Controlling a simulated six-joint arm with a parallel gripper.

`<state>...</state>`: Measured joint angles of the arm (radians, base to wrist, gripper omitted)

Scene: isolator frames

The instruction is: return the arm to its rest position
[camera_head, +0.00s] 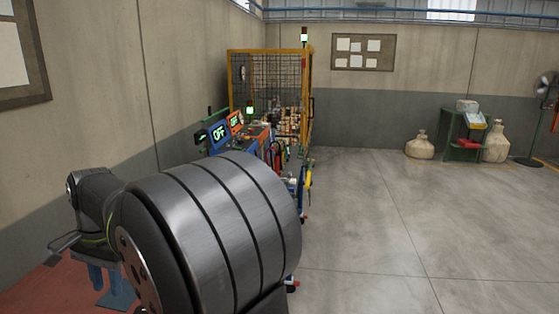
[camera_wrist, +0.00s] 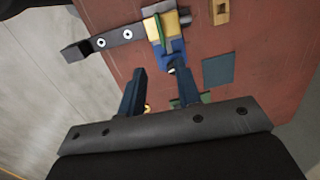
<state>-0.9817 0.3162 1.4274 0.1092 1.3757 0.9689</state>
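My gripper (camera_wrist: 157,70) shows in the wrist view with two dark blue fingers apart and a clear gap between them. No object is held between the fingertips. The fingers hang over a red-brown board (camera_wrist: 235,30). In the head view my gripper (camera_head: 104,274) is at the lower left, fingers pointing down above the red surface (camera_head: 52,290). My own large dark arm link fills the lower middle of the head view and hides part of the bench.
Beyond the fingers stand stacked yellow, green and blue parts (camera_wrist: 165,35) beside a black bar with bolts (camera_wrist: 103,42). A blue-grey square (camera_wrist: 218,70) lies right. Farther off are a yellow-framed cage (camera_head: 270,52) and a green stand (camera_head: 463,135).

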